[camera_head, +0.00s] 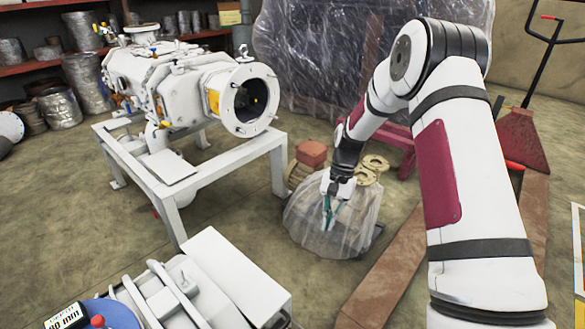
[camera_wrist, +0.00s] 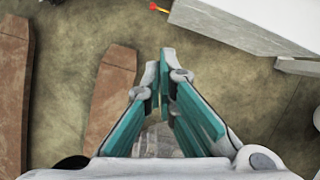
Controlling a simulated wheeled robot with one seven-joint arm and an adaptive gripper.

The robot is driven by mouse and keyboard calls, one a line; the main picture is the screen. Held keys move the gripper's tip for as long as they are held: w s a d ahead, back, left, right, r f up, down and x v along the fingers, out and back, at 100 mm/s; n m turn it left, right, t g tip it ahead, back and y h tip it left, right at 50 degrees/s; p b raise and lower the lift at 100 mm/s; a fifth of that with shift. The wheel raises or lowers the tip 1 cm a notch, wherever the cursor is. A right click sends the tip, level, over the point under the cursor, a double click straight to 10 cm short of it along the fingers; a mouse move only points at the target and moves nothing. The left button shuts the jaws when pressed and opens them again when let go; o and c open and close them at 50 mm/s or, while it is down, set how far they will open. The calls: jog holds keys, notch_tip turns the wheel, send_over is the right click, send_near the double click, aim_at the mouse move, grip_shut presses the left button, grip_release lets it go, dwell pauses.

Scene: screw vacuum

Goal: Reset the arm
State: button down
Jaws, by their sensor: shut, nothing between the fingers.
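My arm reaches in from the right side of the head view, bent at the elbow, with its end pointing down. My gripper (camera_head: 327,224) has teal finger pads and hangs in front of a bundle wrapped in clear plastic (camera_head: 300,222) on the floor. In the wrist view my gripper (camera_wrist: 161,72) is shut, its fingertips close together with nothing between them. I cannot tell how far the fingertips are from the plastic.
A white screw vacuum pump (camera_head: 180,82) rests on a white frame (camera_head: 183,210) at the left. White equipment (camera_head: 190,290) stands at the front left. Brown beams (camera_head: 385,285) lie on the floor at the right. A red-and-black pallet jack (camera_head: 520,140) is behind my arm. Shelves line the back.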

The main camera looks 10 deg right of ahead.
jog(key=s+a+r+n+h, duration=0.1)
jog(key=s+r, duration=0.4)
jog(key=r, duration=0.3)
jog(key=s+a+r+n+t, duration=0.1)
jog(key=s+r+n, duration=0.1)
jog(key=s+r, duration=0.45)
jog(key=s+a+r+n+h, duration=0.1)
jog(key=s+a+r, duration=0.15)
jog(key=r, duration=0.65)
jog(key=s+r+n+t+h, duration=0.1)
jog(key=s+r+n+t, duration=0.2)
jog(key=s, duration=2.2)
notch_tip(320, 180, up, 26)
jog(key=t+p, duration=0.3)
jog(key=p, duration=2)
jog(key=shift+a+n+p, duration=0.2)
jog(key=shift+n+p, duration=0.1)
jog(key=shift+p, duration=0.1)
